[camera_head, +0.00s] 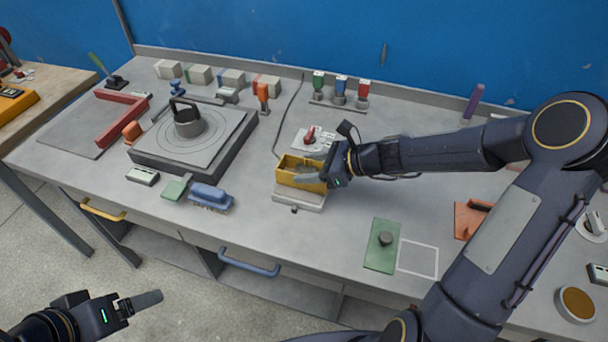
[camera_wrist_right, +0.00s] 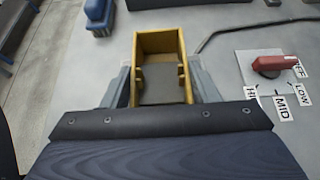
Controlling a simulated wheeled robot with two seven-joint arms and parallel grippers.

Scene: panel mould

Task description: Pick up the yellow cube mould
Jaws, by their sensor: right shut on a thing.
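The yellow cube mould (camera_head: 290,170) is an open-topped box at the middle of the bench, on or just above a light grey block (camera_head: 299,198). I cannot tell whether it touches the block. My right gripper (camera_head: 311,177) is shut on the mould, with one finger along its near side. In the right wrist view the mould (camera_wrist_right: 160,45) sits between the two grey fingers of the gripper (camera_wrist_right: 162,88), one on each side. Its inside looks grey at the bottom. My left gripper (camera_head: 140,302) is off the bench's front edge at the lower left, away from the mould.
A red-handled selector plate (camera_head: 309,138) lies just behind the mould, also in the wrist view (camera_wrist_right: 275,68). A blue brush (camera_head: 210,196) and a round-plated machine (camera_head: 190,138) stand to the left. A green plate (camera_head: 382,246) lies to the right. Bench around the block is mostly clear.

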